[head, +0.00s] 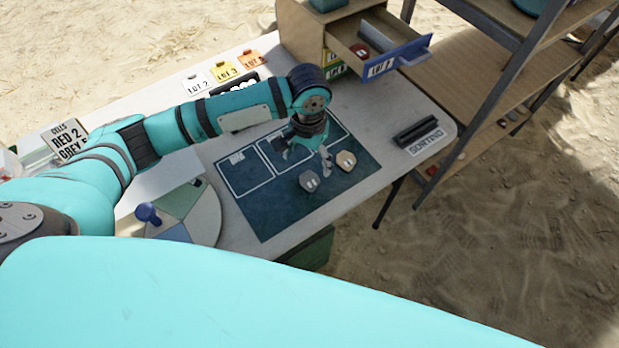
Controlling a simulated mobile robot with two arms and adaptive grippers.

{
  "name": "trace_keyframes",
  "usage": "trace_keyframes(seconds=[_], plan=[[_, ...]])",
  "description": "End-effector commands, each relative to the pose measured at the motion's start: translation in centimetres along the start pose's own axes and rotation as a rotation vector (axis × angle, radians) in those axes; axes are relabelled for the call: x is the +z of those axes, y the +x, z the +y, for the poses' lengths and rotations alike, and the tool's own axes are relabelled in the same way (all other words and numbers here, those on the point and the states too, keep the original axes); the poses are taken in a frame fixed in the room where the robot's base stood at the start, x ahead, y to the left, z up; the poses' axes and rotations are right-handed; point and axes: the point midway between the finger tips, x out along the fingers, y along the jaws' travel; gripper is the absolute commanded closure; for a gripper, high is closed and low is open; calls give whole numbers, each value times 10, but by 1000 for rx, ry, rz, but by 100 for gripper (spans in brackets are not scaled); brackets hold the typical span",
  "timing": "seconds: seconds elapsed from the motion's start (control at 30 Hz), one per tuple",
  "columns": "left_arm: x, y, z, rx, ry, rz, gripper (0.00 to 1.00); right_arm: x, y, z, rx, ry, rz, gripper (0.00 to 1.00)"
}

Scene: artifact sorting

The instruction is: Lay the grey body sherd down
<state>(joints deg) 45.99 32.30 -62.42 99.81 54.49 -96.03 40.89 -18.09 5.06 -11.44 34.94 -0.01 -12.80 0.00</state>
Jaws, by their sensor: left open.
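My left gripper (307,153) is open and points down over the dark blue mat (271,215) on the table. A grey sherd (309,182) lies on the mat just in front of the gripper, apart from the fingers as far as I can see. A tan sherd (346,161) lies to its right, near the mat's right edge. The mat has white outlined cells along its far side, and my gripper partly covers the right ones. I see nothing held between the fingers. My right gripper is not in view.
A round sectioned tray (205,222) with a blue knob (148,214) stands left of the mat. A small cabinet with an open drawer (385,45) is at the back. A black bar with a sorting label (424,142) lies at the right. A shelf rack stands beyond the table.

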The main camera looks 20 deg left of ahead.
Motion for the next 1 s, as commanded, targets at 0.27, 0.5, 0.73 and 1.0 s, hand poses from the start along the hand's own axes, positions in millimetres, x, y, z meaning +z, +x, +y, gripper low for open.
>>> trace_keyframes(seconds=[0.27,0.5,0.73,1.0], plan=[[2,21,2,0,0,-1,21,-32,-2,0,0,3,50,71],[7,56,6,0,0,-1,21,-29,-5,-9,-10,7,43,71],[7,67,6,0,1,2,21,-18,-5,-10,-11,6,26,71],[7,67,6,0,1,2,39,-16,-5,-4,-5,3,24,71]])
